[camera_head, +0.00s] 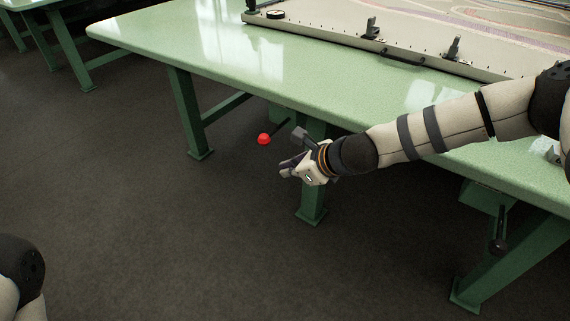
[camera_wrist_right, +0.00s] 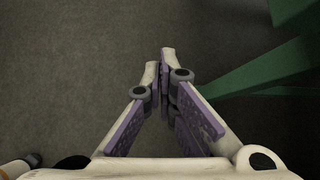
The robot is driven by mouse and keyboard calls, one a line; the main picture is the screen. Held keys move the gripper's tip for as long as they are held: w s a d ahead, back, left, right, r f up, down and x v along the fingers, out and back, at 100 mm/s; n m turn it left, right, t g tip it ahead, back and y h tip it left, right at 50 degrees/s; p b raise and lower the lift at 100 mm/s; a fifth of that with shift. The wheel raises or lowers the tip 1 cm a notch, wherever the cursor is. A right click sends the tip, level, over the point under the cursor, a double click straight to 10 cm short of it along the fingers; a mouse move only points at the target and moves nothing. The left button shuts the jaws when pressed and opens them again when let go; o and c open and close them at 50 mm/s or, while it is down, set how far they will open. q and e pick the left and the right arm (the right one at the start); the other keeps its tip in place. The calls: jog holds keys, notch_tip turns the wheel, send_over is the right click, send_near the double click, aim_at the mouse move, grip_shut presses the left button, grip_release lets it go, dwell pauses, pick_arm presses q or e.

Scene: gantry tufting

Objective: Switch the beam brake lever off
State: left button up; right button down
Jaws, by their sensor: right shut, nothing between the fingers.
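A lever with a red ball knob (camera_head: 264,139) sticks out from under the green table, near its front edge. Part of its dark rod shows beside the knob. My right gripper (camera_head: 284,167) is just below and to the right of the red knob in the head view, apart from it in the picture. In the right wrist view the fingers (camera_wrist_right: 161,62) are shut with nothing between them, and no knob shows there. My left gripper is out of view.
The green table (camera_head: 200,50) carries a framed tufted cloth (camera_head: 430,22) with clamps along its edge. Green table legs (camera_head: 187,115) stand near my right gripper; a green beam (camera_wrist_right: 265,68) shows in the wrist view. The dark floor in front is clear.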

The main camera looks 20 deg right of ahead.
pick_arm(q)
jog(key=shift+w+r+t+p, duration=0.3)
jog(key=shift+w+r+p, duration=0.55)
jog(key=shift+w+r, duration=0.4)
pick_arm(e)
jog(key=w+r+v, duration=0.1)
jog(key=v, duration=0.7)
jog(key=shift+d+r, duration=0.1)
